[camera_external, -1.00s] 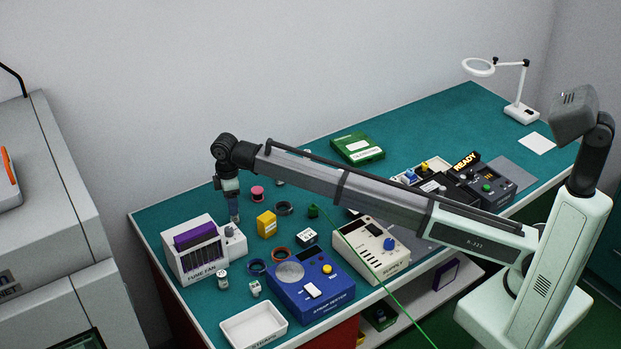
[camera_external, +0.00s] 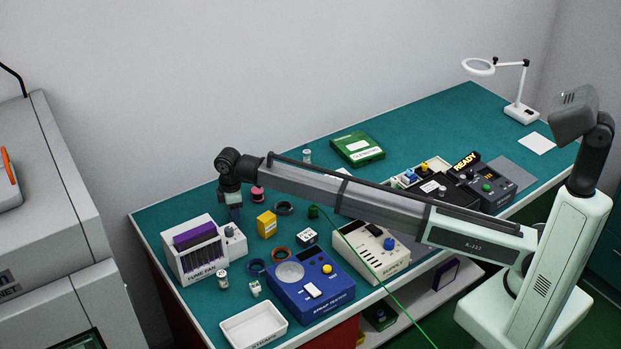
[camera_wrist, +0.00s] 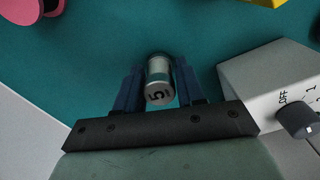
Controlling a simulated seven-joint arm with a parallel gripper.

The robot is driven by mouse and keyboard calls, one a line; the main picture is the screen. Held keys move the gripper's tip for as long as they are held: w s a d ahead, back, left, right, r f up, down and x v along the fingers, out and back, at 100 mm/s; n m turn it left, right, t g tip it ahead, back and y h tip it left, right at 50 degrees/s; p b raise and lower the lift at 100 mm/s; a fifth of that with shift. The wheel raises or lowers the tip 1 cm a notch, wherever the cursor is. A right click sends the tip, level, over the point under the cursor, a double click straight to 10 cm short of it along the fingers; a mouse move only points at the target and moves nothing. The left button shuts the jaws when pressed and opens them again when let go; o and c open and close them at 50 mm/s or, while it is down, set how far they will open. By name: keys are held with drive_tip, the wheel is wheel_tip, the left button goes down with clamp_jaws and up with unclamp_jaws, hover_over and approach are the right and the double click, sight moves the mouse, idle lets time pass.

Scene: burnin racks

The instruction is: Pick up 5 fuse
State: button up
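The fuse (camera_wrist: 160,80), a small silvery cylinder with a 5 on its end cap, is between the fingers of my gripper (camera_wrist: 159,82) in the wrist view. The fingers are close to its sides; I cannot tell whether they touch it. In the external view my gripper (camera_external: 235,213) points down at the table's back left, just behind the tube-tester-like box (camera_external: 205,255). The fuse does not show clearly there.
A pink spool (camera_external: 258,194) and a yellow box (camera_external: 267,224) stand to the right of my gripper. The white box with a knob (camera_wrist: 275,85) is close on the right in the wrist view. A similar small cylinder (camera_external: 222,279) stands in front of the white box.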

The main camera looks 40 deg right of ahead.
clamp_jaws()
